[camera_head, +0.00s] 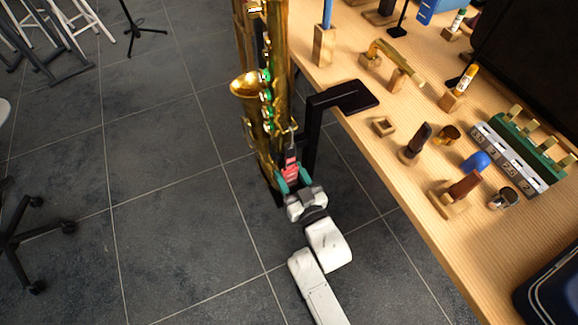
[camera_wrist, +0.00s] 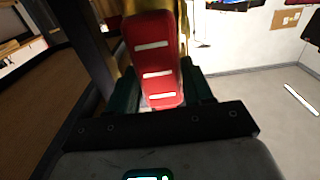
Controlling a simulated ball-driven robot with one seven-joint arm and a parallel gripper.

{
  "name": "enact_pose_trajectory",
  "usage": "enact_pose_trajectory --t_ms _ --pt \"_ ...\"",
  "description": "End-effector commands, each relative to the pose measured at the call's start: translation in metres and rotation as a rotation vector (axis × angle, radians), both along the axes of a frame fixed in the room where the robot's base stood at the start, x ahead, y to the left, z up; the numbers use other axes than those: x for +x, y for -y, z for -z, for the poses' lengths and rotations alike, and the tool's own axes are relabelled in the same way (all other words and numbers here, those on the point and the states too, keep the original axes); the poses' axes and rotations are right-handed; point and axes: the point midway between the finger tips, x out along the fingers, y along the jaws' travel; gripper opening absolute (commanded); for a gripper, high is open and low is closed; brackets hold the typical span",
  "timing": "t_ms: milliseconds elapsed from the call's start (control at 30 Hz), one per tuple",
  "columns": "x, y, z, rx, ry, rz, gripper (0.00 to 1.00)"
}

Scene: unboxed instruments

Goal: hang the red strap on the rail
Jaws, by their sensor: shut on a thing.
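The red strap (camera_head: 291,172) is at the lower front of a gold saxophone (camera_head: 266,90), off the table's left edge. In the wrist view the strap (camera_wrist: 155,60) shows as a red padded piece with white bars. My gripper (camera_head: 291,184) is shut on it, with a teal finger on each side; the fingers also show in the wrist view (camera_wrist: 160,92). I cannot tell whether the strap is still joined to the saxophone. A green rail-like bar (camera_head: 530,145) with several tan pegs lies on the table at the right, far from my gripper.
A black bracket (camera_head: 335,97) reaches from the table edge (camera_head: 385,190) down beside the strap and my gripper. Small wooden stands (camera_head: 410,157) and a blue object (camera_head: 475,161) crowd the table. Open tiled floor (camera_head: 160,160) lies to the left, with a chair base (camera_head: 25,235).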

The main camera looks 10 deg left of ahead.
Motion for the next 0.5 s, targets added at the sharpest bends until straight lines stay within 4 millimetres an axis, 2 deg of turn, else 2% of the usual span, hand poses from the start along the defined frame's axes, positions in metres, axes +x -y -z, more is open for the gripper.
enact_pose_trajectory --t_ms 500 --pt "0.0 0.0 -0.021 0.001 0.001 0.0 0.24"
